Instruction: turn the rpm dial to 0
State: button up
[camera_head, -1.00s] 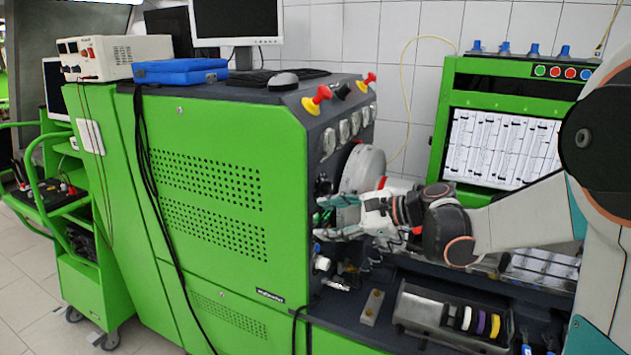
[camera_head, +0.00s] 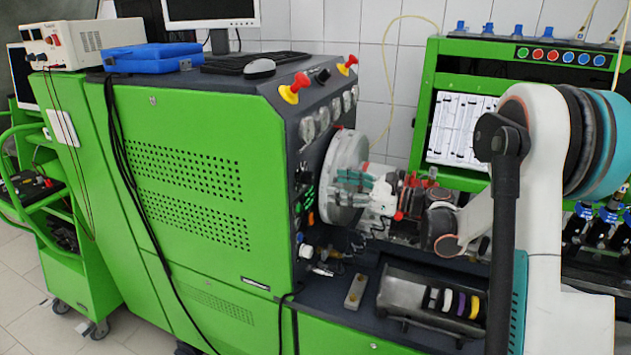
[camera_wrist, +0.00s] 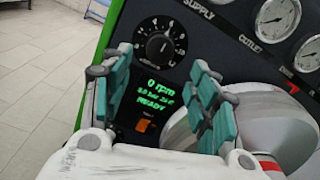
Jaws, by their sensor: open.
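The rpm dial (camera_wrist: 160,46) is a round black knob with a white-numbered scale on the dark panel, ahead of my gripper in the wrist view. Its exact pointer setting is too small to read surely. Below it a green display (camera_wrist: 155,92) reads "0 rpm" and "READY"; the display also shows as small green marks in the head view (camera_head: 306,196). My gripper (camera_wrist: 160,70) is open and empty, its teal-padded fingers on either side of the display, below the dial and apart from it. In the head view my gripper (camera_head: 352,184) is in front of the large grey disc.
The large grey disc (camera_head: 345,160) sticks out from the panel, close to my right finger in the wrist view. An orange switch (camera_wrist: 142,125) sits under the display. Gauges (camera_wrist: 277,18) line the panel top. A tray of coloured rings (camera_head: 400,292) stands on the bench below.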

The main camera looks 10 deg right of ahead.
aim_at(313, 179)
jog(key=x, duration=0.8)
jog(key=c, duration=1.1)
